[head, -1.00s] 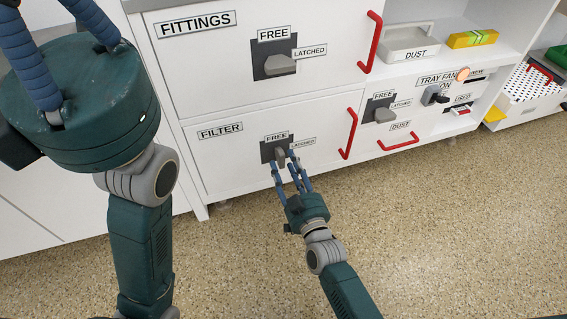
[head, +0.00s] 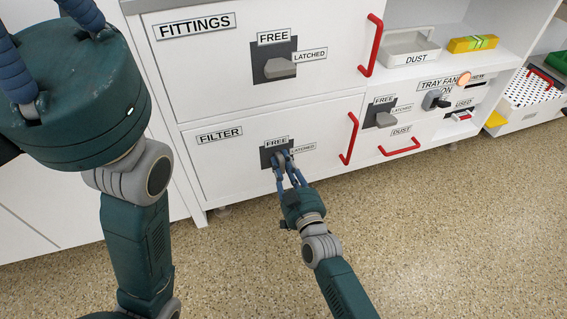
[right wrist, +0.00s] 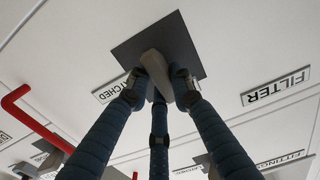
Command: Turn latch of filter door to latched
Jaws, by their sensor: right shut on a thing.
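The filter door (head: 235,170) is a white front with a FILTER label and a red handle (head: 349,138) at its right. Its grey latch (right wrist: 152,62) sits on a dark square plate (right wrist: 185,45), with FREE above and LATCHED to the right in the head view. My right gripper (head: 284,158) has its blue fingers closed around the latch handle, hiding much of it. In the right wrist view the handle runs roughly up-down between the fingers; the FREE label is hidden there. My left gripper (head: 48,60) is at the upper left, its fingertips out of frame.
The fittings drawer (head: 210,65) with its own latch (head: 280,68) and red handle (head: 371,45) is above. To the right are the dust drawer's latch (head: 386,118) and red handle (head: 399,147). The speckled floor (head: 430,240) in front is clear.

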